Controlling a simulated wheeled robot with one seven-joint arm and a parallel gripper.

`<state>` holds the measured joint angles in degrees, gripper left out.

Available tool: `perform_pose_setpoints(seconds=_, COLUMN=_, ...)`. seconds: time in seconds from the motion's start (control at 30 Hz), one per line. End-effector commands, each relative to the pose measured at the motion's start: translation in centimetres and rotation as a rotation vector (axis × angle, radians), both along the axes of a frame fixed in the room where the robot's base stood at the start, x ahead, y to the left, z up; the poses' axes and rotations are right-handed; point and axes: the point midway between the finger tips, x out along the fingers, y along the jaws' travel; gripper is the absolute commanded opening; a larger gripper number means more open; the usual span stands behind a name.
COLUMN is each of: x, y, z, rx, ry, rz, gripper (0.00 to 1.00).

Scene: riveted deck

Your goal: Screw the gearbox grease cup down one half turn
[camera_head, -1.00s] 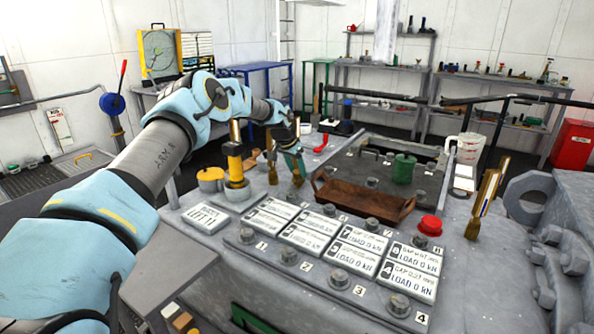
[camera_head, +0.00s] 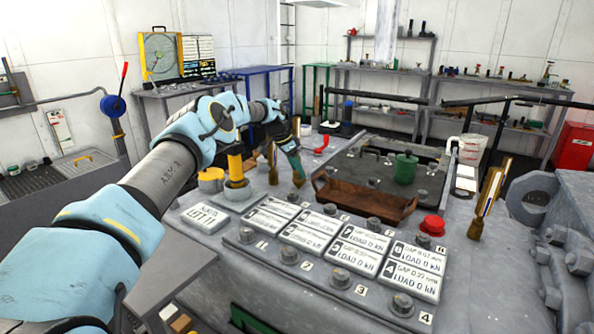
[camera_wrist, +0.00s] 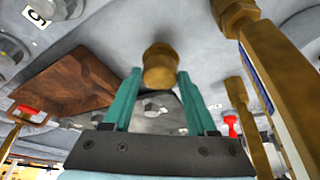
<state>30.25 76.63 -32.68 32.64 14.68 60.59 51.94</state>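A brass grease cup (camera_wrist: 160,66) shows at the centre of the wrist view, its rounded end between the tips of my gripper (camera_wrist: 159,82). The teal fingers stand apart, one on each side, and a narrow gap seems to show at the left finger. Contact on the right is unclear. In the head view my gripper (camera_head: 291,161) points down at the far side of the machine top, and a little brass (camera_head: 299,179) shows at its tip. The fingers hide most of the cup there. I cannot read any mark on the cup.
A brown tray (camera_head: 362,203) lies just right of my gripper. Brass posts stand close by, one to the left (camera_head: 271,165) and one at the right (camera_head: 487,202). A red cap (camera_head: 432,225), green canister (camera_head: 405,169) and bolted label plates (camera_head: 308,237) fill the top.

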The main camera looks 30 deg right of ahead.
Motion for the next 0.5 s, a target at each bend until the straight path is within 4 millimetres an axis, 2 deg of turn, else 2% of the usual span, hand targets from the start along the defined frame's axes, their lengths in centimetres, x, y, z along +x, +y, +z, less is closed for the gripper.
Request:
perform_pose_setpoints(seconds=0.03, x=0.02, y=0.01, z=0.04, rx=0.000, ry=0.000, rz=0.000, gripper=0.65)
perform_pose_setpoints(seconds=0.2, x=0.00, y=0.01, z=0.00, rx=0.000, ry=0.000, rz=0.001, gripper=0.84)
perform_pose_setpoints(seconds=0.5, x=0.03, y=0.10, z=0.17, rx=0.001, ry=-0.001, rz=0.001, gripper=0.84)
